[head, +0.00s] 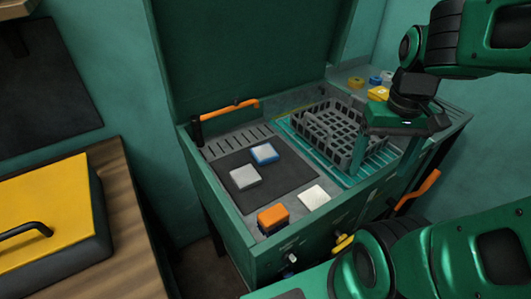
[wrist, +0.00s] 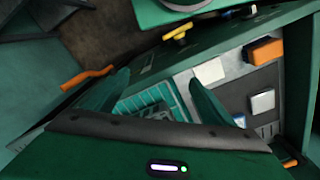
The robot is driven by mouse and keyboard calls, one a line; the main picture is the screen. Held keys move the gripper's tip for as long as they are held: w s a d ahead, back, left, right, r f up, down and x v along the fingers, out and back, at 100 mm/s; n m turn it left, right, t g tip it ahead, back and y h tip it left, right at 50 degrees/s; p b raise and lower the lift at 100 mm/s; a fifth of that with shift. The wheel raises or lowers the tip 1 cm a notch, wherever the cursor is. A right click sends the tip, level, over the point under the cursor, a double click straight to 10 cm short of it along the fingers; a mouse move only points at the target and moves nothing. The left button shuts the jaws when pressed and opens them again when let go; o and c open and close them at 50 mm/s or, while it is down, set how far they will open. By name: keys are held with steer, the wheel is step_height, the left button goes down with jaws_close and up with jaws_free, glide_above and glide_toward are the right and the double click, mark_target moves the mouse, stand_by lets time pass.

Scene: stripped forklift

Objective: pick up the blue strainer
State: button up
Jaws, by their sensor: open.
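No thing in view is clearly a blue strainer. A small blue item (head: 375,81), too small to make out, sits at the back right near a yellow item. A flat blue-and-white block (head: 264,154) lies on the dark mat. My gripper (head: 384,176) hangs over the right part of the station, beside and partly in front of a dark grey mesh basket (head: 320,130). Its two fingers are apart with nothing between them. In the wrist view my gripper (wrist: 160,80) is also open, above a teal ribbed tray (wrist: 150,97).
A grey block (head: 245,177), a white block (head: 314,196) and an orange block (head: 272,217) lie near the front. The raised lid (head: 245,50) stands behind. Orange handles (head: 230,109) flank the station. A yellow-topped case (head: 45,210) is at left.

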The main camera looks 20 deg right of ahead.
steer(key=w+a+r+n, duration=0.1)
steer(key=w+a+n, duration=0.2)
steer(key=w+n, duration=0.35)
steer(key=w+a+n, duration=0.3)
steer(key=w+n, duration=0.2)
steer(key=w, duration=0.2)
steer(key=n, duration=1.3)
glide_above(264, 151)
steer(key=shift+m, duration=0.25)
steer(key=f, duration=0.7)
steer(key=shift+s+a, duration=0.15)
steer(key=shift+s, duration=0.25)
steer(key=shift+w+f, duration=0.2)
steer(key=shift+f, duration=1.1)
steer(key=shift+w+f, duration=0.15)
steer(key=shift+f, duration=1.15)
steer(key=c, duration=1.3)
